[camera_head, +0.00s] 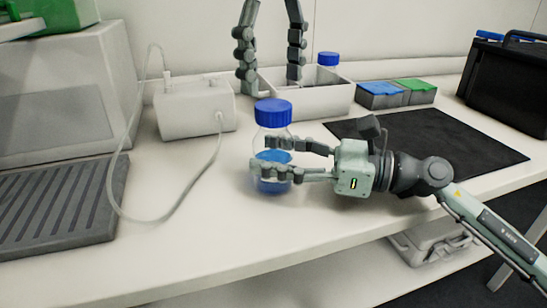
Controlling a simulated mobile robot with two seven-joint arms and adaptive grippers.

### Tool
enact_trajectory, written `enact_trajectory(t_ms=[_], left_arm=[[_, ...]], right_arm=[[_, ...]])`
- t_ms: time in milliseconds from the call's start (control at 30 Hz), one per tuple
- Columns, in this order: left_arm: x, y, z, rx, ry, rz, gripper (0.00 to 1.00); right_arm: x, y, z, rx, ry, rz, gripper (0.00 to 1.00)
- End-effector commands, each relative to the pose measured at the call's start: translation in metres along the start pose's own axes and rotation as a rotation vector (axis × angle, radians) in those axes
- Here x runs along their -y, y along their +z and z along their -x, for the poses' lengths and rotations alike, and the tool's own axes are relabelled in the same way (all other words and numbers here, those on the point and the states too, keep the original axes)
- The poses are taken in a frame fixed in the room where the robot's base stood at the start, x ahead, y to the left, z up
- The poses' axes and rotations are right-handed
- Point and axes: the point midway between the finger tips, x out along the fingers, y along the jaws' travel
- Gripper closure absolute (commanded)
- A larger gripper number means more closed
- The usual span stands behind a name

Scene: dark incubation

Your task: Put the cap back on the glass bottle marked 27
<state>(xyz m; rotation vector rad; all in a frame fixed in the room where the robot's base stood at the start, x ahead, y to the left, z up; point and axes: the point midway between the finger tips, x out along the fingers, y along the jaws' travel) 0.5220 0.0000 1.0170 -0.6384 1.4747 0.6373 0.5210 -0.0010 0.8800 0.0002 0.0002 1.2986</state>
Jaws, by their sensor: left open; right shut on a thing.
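A clear glass bottle (259,143) with blue contents stands upright on the bench at the middle of the head view. A blue cap (273,112) sits on its neck; how tightly it sits cannot be told. No number is readable on the bottle. My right gripper (264,158) comes from the right and is shut on the bottle's body, with its fingers around the sides. My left gripper (271,78) points down from the top edge. Its fingers are spread wide, empty, above and behind the cap, apart from it.
A white bin (325,101) behind holds another blue-capped bottle (328,60). A white pump box (195,110) with a looping tube stands left. A grey ribbed tray (62,205) is far left. Blue and green-lidded boxes (397,93) and a dark mat (440,140) are right. The front bench is clear.

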Motion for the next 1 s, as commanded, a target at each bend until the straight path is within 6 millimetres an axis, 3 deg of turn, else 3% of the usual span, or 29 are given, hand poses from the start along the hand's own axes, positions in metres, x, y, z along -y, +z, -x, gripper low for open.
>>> enact_trajectory(t_ms=[133,333,600,767,1000], left_arm=[[0.001,0.000,0.005,0.000,-0.001,-0.012,0.38],[0.001,0.000,0.033,0.000,-0.001,-0.102,0.38],[0.000,0.000,0.034,0.000,0.001,-0.110,0.38],[0.000,0.000,0.026,0.001,0.002,-0.110,0.38],[-0.001,0.000,-0.010,-0.001,0.003,-0.110,0.38]], right_arm=[[0.000,0.000,0.000,-0.001,0.000,0.000,1.00],[0.000,-0.001,0.000,-0.001,0.000,0.000,1.00],[0.000,0.000,0.000,-0.001,0.000,0.000,1.00],[0.000,0.000,0.000,-0.001,0.000,0.000,1.00],[0.000,0.000,0.000,0.000,0.000,0.000,1.00]])
